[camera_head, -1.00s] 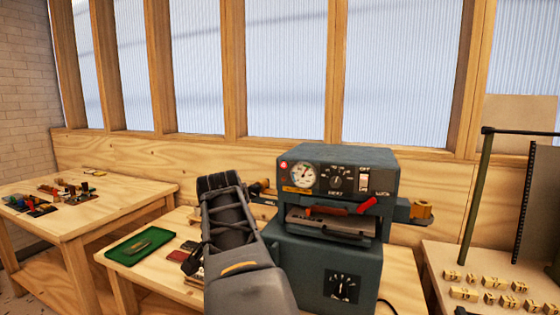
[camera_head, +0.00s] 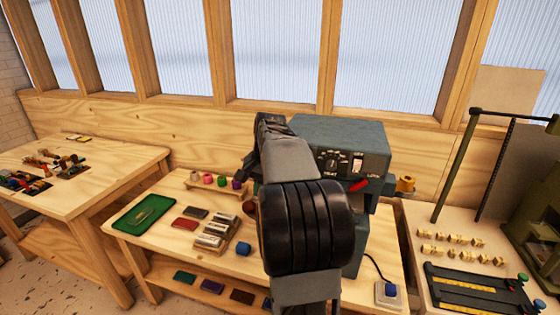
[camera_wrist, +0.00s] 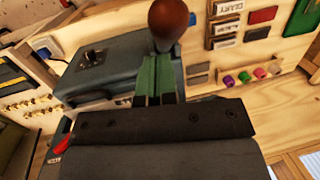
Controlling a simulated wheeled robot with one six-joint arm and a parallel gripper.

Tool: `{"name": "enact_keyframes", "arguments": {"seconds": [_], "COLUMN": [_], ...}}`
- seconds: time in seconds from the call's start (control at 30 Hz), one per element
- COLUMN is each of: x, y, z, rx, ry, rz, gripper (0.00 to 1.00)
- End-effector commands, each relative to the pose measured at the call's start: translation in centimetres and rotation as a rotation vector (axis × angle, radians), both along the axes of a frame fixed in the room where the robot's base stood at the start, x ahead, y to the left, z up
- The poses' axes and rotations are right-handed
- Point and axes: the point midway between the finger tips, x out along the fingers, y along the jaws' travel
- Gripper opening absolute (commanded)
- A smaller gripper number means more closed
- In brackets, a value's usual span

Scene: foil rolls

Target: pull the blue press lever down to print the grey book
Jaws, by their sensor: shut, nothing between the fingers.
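The dark blue-grey press (camera_head: 340,140) stands on the bench, largely hidden behind my arm in the head view; its body also shows in the wrist view (camera_wrist: 110,70). My gripper (camera_head: 268,122) is at the press's left side, in front of its upper part. In the wrist view my gripper (camera_wrist: 158,62) is shut and empty, with a dark red-brown ball knob (camera_wrist: 168,22) just past or beside its fingertips. I cannot tell whether they touch. I cannot make out a blue lever arm or the grey book for certain; my arm hides the press's front.
A red handle (camera_head: 358,185) sits on the press's right front. Coloured foil rolls (camera_head: 222,181) stand on a rack to the left. A green tray (camera_head: 143,212) and type blocks (camera_head: 212,235) lie on the bench. A box with a blue button (camera_head: 390,292) is at front right.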

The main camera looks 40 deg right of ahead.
Motion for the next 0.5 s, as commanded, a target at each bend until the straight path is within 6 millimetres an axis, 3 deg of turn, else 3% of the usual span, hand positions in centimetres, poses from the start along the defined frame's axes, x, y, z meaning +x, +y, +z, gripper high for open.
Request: {"name": "enact_keyframes", "arguments": {"seconds": [0.27,0.5], "x": [-0.3,-0.5], "y": [-2.8,-3.1], "z": [1.8,3.4], "rx": [-0.003,-0.002], "ry": [-0.004,-0.004], "rz": [-0.005,-0.006], "gripper": [0.00,0.00]}}
